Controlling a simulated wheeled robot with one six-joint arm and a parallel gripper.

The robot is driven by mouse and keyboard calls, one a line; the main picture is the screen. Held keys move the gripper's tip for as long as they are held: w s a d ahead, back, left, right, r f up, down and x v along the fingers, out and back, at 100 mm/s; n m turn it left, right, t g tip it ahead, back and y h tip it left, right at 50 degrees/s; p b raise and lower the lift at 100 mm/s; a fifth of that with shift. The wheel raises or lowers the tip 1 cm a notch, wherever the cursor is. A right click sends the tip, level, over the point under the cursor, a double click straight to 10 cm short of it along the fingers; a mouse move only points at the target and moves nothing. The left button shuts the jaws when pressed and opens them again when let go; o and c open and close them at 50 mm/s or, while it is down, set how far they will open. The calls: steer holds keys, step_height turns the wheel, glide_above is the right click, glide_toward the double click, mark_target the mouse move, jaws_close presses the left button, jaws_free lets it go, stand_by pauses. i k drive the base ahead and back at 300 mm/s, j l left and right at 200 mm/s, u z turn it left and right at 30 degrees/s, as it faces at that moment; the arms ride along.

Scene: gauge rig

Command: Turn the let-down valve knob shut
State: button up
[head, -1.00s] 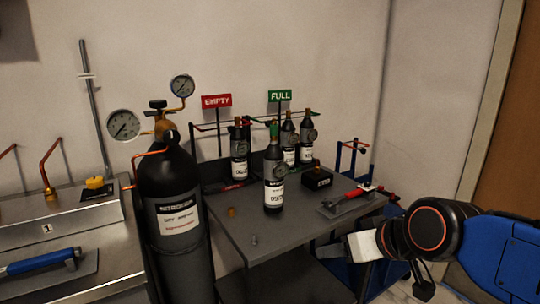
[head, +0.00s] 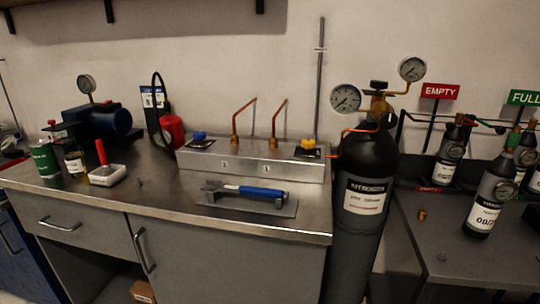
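A steel gauge block (head: 250,160) stands at the back of the bench. It has a blue knob (head: 199,136) at its left end and a yellow knob (head: 308,145) at its right end. Two bent copper tubes rise from its top between the knobs. A copper line runs from its right end to the black nitrogen cylinder (head: 368,205). The cylinder's brass regulator has a black knob (head: 379,85) on top. No readable label tells me which knob is the let-down valve. My gripper is out of view.
A blue-handled tool (head: 250,192) lies on a grey plate in front of the block. A white dish with a red-handled brush (head: 107,170), a green can (head: 44,159) and a blue pump (head: 108,122) are at left. Small bottles (head: 490,200) stand at right. The bench front is mostly clear.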

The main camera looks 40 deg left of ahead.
mark_target(308, 144)
steer(key=u, duration=1.75)
